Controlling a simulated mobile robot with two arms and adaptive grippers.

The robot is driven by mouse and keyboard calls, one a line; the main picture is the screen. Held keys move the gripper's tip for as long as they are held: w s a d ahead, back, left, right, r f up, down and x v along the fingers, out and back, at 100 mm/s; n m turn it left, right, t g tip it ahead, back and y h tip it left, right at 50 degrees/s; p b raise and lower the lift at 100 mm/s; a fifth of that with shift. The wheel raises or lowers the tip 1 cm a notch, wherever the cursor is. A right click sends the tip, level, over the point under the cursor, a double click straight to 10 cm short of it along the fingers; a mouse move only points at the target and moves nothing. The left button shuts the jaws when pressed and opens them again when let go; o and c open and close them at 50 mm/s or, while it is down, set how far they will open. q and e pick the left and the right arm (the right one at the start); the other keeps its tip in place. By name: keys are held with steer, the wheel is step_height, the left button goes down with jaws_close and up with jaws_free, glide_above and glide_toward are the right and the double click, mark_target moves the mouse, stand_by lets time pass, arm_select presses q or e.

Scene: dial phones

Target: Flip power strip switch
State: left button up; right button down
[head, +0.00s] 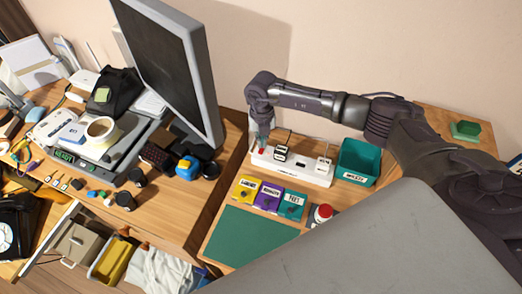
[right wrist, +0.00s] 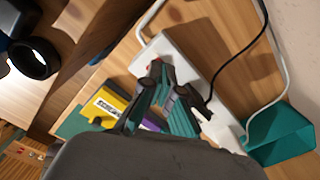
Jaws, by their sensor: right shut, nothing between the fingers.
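The white power strip (head: 312,176) lies on the right-hand wooden desk with two plugs in it. Its red switch (head: 262,151) is at the left end. My right gripper (head: 263,143) points down at that end, shut and empty, with its tips at or just above the switch. In the right wrist view, the fingertips (right wrist: 157,68) are close to the red switch, in front of the white strip (right wrist: 178,50). I cannot tell whether they touch it or which way the switch is tilted. My left gripper is not in view.
A teal bin (head: 357,160) stands right of the strip. Cables run behind the strip by the wall. A monitor (head: 172,65) and clutter fill the left desk.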

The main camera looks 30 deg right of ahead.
mark_target(262, 149)
steer(key=shift+f+b, duration=0.9)
steer(key=shift+f, duration=0.3)
stand_by(0.4)
steer(key=shift+s, duration=0.1)
steer(key=shift+r+p, duration=0.7)
steer(key=shift+r, duration=0.1)
steer(key=shift+r+p, duration=2)
steer(key=shift+r, duration=0.75)
steer(key=shift+f, duration=0.1)
